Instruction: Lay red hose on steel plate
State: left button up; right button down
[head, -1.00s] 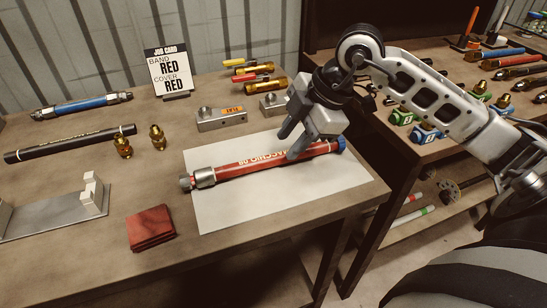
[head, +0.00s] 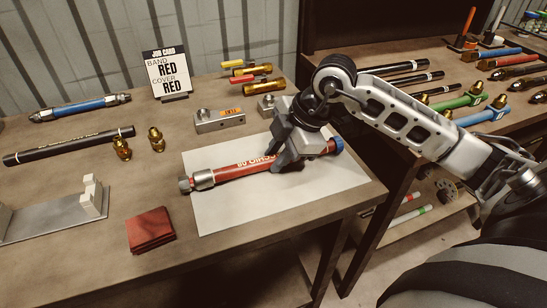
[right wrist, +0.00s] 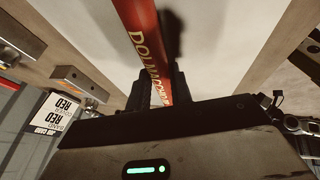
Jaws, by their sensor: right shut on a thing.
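The red hose (head: 234,172) lies along the pale steel plate (head: 240,218) on the bench. It has a silver fitting at its left end and a blue cap at its right end. My right gripper (head: 284,166) is shut around the hose, right of its middle. The right wrist view shows the red hose (right wrist: 141,38) running between my fingers (right wrist: 158,92). The fingers hide part of the hose and its lettering. I cannot tell whether the hose touches the plate all along. My left gripper is not in view.
A grey bracket with pale blocks (head: 55,215) stands at the left. A folded red cloth (head: 151,230) lies at the front. Two brass fittings (head: 122,148), a black hose (head: 70,144), a blue hose (head: 80,107), the job card (head: 167,73) and metal blocks (head: 220,120) are behind.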

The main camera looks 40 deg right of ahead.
jog(key=shift+r, duration=0.1)
jog(key=shift+r, duration=0.8)
pick_arm(q)
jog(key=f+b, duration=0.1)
jog(key=b, duration=0.4)
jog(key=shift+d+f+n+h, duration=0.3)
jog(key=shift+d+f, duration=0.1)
pick_arm(e)
jog(key=s+a+r, duration=0.3)
jog(key=s+r, duration=0.8)
jog(key=s, duration=0.2)
jog(key=shift+s+a, duration=0.25)
jog(key=shift+r, duration=0.15)
